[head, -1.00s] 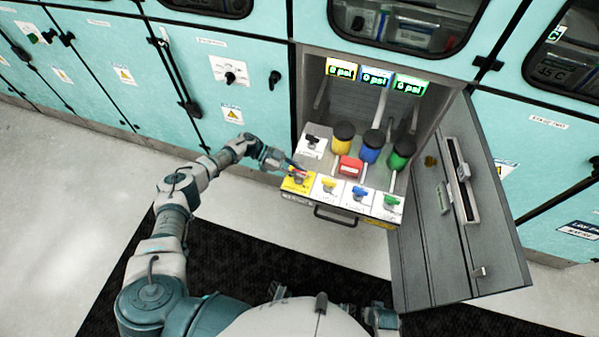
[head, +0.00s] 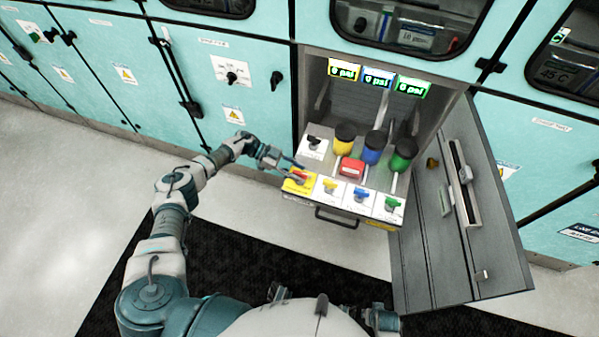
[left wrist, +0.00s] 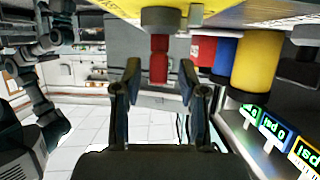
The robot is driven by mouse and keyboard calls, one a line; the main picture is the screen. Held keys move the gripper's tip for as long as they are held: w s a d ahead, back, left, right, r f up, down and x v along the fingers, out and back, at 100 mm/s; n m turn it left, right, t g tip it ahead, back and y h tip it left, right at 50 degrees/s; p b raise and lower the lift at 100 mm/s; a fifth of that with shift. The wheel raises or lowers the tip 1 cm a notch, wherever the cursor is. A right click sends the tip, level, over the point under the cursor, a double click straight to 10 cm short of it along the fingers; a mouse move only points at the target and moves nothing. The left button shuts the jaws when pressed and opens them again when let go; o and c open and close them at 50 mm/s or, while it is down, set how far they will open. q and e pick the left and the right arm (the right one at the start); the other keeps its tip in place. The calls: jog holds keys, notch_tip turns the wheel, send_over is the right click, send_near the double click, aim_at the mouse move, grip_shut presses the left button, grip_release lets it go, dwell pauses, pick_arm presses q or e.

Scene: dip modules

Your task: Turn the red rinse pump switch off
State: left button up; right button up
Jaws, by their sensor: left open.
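The red rinse pump switch (head: 299,175) is a red handle on the yellow plate (head: 291,187) at the left front of the pulled-out panel. My left gripper (head: 292,166) is open beside it, at its upper left in the head view. In the left wrist view the red switch (left wrist: 159,62) stands between the two open fingers (left wrist: 160,82), with space on both sides; the gripper does not hold it. The yellow-framed display (head: 343,70) appears to read 0 psi. My right gripper is not in view.
Yellow, blue and green switches (head: 361,194) sit right of the red one. A black switch (head: 314,141), a red block (head: 351,167) and coloured capped cylinders (head: 372,147) stand behind. The open grey cabinet door (head: 455,220) is at the right.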

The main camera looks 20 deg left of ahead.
pick_arm(q)
jog(key=v, duration=1)
jog(key=shift+a, duration=0.35)
jog(key=shift+f, duration=0.1)
